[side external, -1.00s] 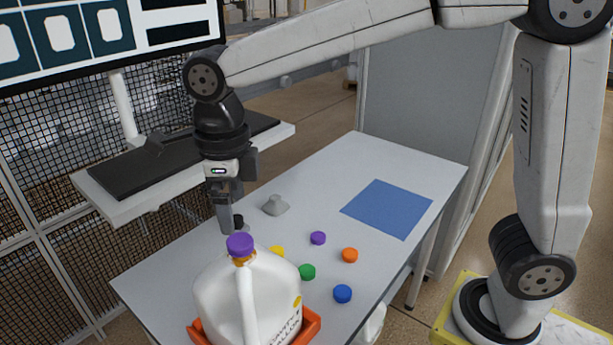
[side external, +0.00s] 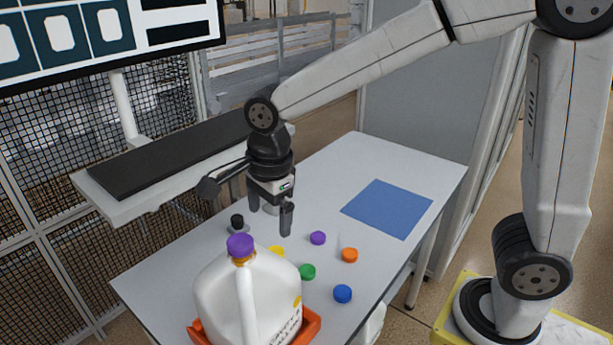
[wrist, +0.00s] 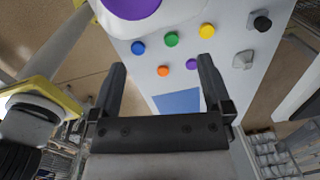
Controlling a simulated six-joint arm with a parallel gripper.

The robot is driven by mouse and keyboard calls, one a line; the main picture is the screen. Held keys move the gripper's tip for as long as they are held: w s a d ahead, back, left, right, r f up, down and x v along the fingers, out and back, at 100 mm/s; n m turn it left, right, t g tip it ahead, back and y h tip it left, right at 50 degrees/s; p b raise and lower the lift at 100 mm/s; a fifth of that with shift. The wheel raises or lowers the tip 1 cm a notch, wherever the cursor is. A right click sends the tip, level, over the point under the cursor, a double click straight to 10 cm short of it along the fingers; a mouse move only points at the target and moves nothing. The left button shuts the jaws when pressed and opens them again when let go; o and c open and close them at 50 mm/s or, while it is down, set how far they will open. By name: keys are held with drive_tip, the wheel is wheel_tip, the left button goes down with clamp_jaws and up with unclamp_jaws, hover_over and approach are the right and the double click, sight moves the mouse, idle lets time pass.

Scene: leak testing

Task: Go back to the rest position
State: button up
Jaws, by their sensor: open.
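My gripper (side external: 270,217) is open and empty, in the air above the white table (side external: 165,268), with its fingers pointing down. It stands behind the white jug and to the left of the blue square. In the wrist view the two fingers of my gripper (wrist: 160,75) are spread wide with nothing between them. The white jug (side external: 245,295) with a purple cap (side external: 240,245) stands in an orange tray (side external: 312,325) at the near end of the table. A black cap (side external: 237,221) sits on the table left of my gripper.
Loose caps lie on the table: purple (side external: 318,238), orange (side external: 350,255), green (side external: 307,272), blue (side external: 342,294) and yellow (side external: 277,251). A grey piece (wrist: 243,59) shows in the wrist view. The blue square (side external: 387,209) is bare. A shelf (side external: 110,205) and mesh fence (side external: 40,200) stand left.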

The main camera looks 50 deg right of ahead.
drive_tip(key=s+d+f+n+t, duration=0.1)
drive_tip(key=s+d+f+n, duration=0.3)
drive_tip(key=n, duration=0.5)
drive_tip(key=s+d+f+n, duration=0.4)
drive_tip(key=d+f+n, duration=0.2)
drive_tip(key=d+n, duration=0.2)
drive_tip(key=shift+d+f+n+t, duration=0.2)
drive_tip(key=shift+n+t, duration=0.2)
drive_tip(key=shift+n, duration=0.8)
drive_tip(key=n+t+y, duration=0.1)
drive_tip(key=n+y, duration=0.2)
drive_tip(key=n, duration=0.5)
approach(241, 240)
drive_tip(key=shift+w+a+f, duration=0.15)
drive_tip(key=shift+a+f, duration=0.2)
drive_tip(key=shift+x, duration=3.9)
